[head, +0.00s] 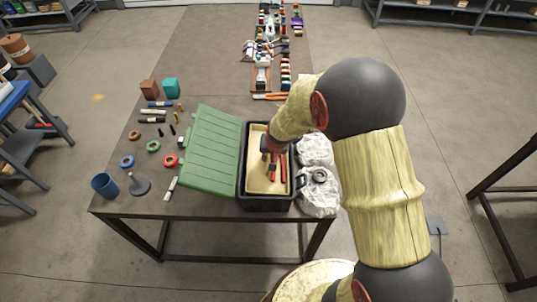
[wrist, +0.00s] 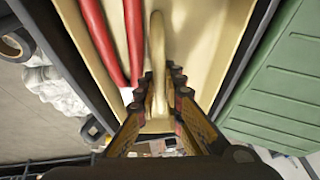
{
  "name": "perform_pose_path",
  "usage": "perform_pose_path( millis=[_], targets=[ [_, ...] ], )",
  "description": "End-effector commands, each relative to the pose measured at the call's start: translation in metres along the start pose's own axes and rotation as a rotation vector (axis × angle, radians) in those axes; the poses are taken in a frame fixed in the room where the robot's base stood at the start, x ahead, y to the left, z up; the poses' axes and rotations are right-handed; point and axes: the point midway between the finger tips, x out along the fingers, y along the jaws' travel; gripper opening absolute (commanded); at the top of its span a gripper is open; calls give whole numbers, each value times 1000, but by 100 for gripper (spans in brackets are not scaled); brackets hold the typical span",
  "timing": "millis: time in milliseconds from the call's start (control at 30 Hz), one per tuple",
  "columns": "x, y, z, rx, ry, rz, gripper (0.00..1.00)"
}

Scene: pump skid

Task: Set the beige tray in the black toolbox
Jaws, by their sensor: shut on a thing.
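The beige tray (head: 254,180) lies within the outline of the black toolbox (head: 266,204) in the head view. Red-handled tools (head: 283,172) lie in the tray. The toolbox's green lid (head: 212,150) is open to the left. My gripper (head: 271,150) is over the tray's middle. In the wrist view my gripper (wrist: 160,85) is shut on the tray's raised beige handle (wrist: 157,50), and dark toolbox walls show along both sides of the tray. I cannot tell whether the tray rests on the toolbox or hangs slightly above its seat.
Crumpled whitish bags (head: 318,195) stand against the toolbox's right side, with a dark ring on one. Coloured rings, markers, a blue cup (head: 104,185) and small blocks are left of the lid. Rows of small parts (head: 270,45) fill the table's far end.

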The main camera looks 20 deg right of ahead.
Motion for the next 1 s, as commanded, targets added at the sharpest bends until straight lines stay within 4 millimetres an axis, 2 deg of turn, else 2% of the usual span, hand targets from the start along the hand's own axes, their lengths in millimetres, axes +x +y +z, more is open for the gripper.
perform_pose_path(
  millis=[700, 733, 1000],
  targets=[
    [11, 2, 4, 0, 0, 0, 0],
    [11, 2, 4, 0, 0, 0, 11],
    [11, 2, 4, 0, 0, 0, 26]
  ],
)
